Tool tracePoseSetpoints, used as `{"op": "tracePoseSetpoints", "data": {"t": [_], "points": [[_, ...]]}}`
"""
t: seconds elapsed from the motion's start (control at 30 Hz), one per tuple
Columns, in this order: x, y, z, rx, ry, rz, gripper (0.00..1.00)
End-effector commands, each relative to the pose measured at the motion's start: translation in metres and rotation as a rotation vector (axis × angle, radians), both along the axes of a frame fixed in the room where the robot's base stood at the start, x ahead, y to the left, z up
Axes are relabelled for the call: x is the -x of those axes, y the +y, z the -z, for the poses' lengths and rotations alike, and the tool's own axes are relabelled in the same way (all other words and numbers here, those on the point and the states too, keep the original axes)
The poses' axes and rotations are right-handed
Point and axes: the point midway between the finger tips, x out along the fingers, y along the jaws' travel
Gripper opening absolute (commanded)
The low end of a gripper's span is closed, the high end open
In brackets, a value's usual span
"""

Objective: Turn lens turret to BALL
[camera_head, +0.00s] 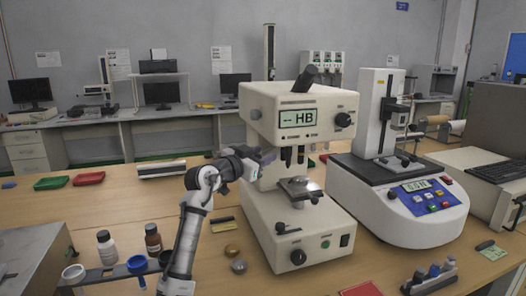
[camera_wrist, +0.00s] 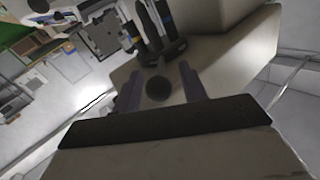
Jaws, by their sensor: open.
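The cream hardness tester (camera_head: 262,104) stands at mid-table, its display (camera_head: 299,118) reading "-- HB". The lens turret, with dark downward objectives (camera_head: 294,155), hangs under its head above the small stage (camera_head: 300,187). My gripper (camera_head: 268,157) is at the left of the tester's head, close to the turret. In the wrist view my open gripper (camera_wrist: 162,84) has its two grey-purple fingers apart, with dark turret barrels (camera_wrist: 155,32) just beyond the tips. A round dark spot lies between the fingers. I cannot tell whether the fingers touch the turret. No BALL label is readable.
A second tester (camera_head: 395,195) with a blue panel stands close on the right. Small round pieces (camera_head: 238,266) lie before the tester. Red and green trays (camera_head: 88,178) sit at back left. The left mid-table has free room.

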Motion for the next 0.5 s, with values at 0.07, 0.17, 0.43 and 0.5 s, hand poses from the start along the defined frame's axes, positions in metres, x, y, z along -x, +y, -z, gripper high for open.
{"op": "tracePoseSetpoints", "data": {"t": [0.07, 0.17, 0.43, 0.5], "points": [[-0.0039, -0.0036, -0.0003, -0.001, 0.001, 0.001, 0.42], [-0.006, -0.0053, 0.0003, -0.001, 0.0, 0.0, 0.42], [-0.0061, -0.0054, 0.0005, -0.001, -0.001, 0.0, 0.37], [-0.0061, -0.0054, 0.0005, -0.001, -0.001, 0.0, 0.28]]}}
